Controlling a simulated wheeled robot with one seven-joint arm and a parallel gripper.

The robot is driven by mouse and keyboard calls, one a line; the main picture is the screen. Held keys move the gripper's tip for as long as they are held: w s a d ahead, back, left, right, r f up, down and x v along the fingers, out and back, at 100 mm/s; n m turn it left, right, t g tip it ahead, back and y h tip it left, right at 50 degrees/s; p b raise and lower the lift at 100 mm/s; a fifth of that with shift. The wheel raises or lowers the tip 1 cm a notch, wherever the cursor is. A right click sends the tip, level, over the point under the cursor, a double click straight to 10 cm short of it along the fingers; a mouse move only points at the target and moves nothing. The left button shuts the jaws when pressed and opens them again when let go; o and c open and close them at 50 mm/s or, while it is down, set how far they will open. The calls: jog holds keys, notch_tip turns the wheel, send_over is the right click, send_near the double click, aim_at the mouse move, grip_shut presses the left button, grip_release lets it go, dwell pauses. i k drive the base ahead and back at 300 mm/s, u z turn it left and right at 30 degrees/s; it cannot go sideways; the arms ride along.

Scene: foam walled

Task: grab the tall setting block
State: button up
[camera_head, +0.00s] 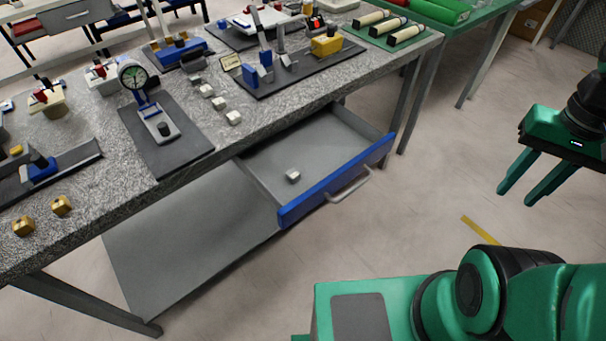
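Several small pale metal blocks (219,103) stand in a short row on the granite table, right of the dial gauge stand. Another small pale block (293,176) lies inside the open drawer (335,148). Two brass-coloured blocks (60,205) sit near the table's front edge at the left. I cannot tell which of these is the tall setting block. My gripper (516,197) hangs in the air at the right, with its two green fingers apart and nothing between them. It is well clear of the table and drawer.
The blue-fronted drawer juts out from under the granite table (75,140). A dial gauge stand (150,105) on a dark mat and a dark tray (290,70) with blue and yellow fixtures flank the block row. The floor before the drawer is mostly free.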

aim_at(293, 175)
jog(key=z, duration=0.6)
jog(key=k, duration=0.7)
jog(key=z, duration=0.85)
jog(key=k, duration=0.6)
jog(key=z, duration=0.3)
jog(key=i, duration=0.9)
jog(key=u, duration=1.05)
jog(key=i, duration=1)
jog(key=u, duration=0.8)
jog(key=i, duration=0.25)
jog(key=u, duration=0.05)
